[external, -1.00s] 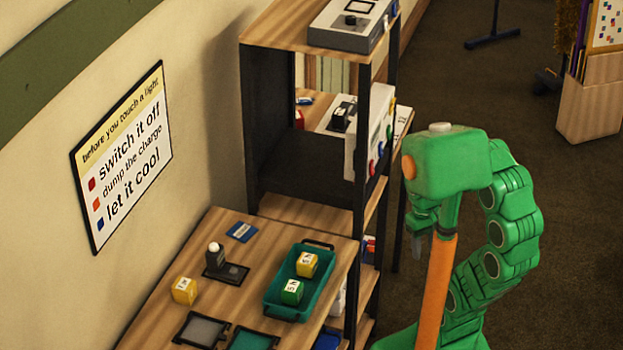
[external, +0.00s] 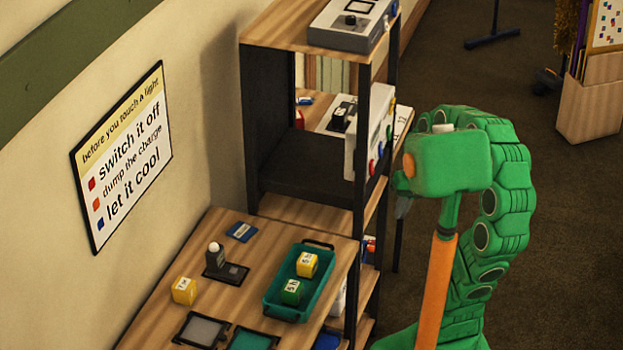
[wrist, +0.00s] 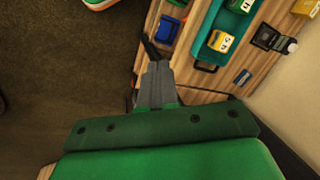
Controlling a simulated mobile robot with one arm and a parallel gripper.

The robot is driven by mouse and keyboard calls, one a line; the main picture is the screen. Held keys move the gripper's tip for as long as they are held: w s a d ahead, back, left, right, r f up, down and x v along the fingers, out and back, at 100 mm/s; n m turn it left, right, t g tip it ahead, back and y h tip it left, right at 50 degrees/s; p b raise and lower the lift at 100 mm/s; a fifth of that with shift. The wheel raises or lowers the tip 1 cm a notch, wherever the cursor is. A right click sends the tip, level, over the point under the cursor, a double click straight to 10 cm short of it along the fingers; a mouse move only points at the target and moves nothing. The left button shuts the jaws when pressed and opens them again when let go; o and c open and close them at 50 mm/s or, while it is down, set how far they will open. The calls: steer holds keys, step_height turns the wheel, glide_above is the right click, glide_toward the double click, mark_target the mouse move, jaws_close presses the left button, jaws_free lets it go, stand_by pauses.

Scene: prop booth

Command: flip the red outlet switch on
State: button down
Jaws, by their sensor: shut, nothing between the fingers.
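A pale box (external: 361,138) stands on the rack's middle shelf in the external view. Its right-hand face carries small coloured parts, among them a red one (external: 372,167), low and nearest the camera. I cannot tell whether this is the red outlet switch or how it is set. My gripper (external: 402,207) hangs below my green wrist, to the right of and lower than the box, apart from it. In the wrist view my gripper (wrist: 157,66) shows grey fingers shut together with nothing between them. I cannot make out the coloured parts there.
The rack's black front post (external: 360,215) stands between my arm and the shelves. A teal tray (external: 270,294) with yellow and green blocks sits on the wooden table at left. A grey device (external: 335,38) rests on the rack's top.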

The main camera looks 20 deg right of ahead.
mark_target(372, 168)
steer(key=w+d+r+m+t+y, duration=0.1)
steer(key=w+d+r+m+t, duration=0.1)
steer(key=w+d, duration=0.4)
steer(key=w+d+r+m+t+y, duration=0.1)
steer(key=w+d+r+m+t, duration=0.2)
steer(key=w+d, duration=0.4)
steer(key=shift+w+d+r+m+y, duration=0.25)
steer(key=shift+w+m, duration=0.35)
steer(key=shift+w, duration=0.35)
steer(key=w+a+r+x, duration=0.1)
steer(key=x, duration=1.2)
steer(key=shift+a, duration=0.25)
steer(key=shift+w, duration=0.15)
steer(key=shift+w+f, duration=0.1)
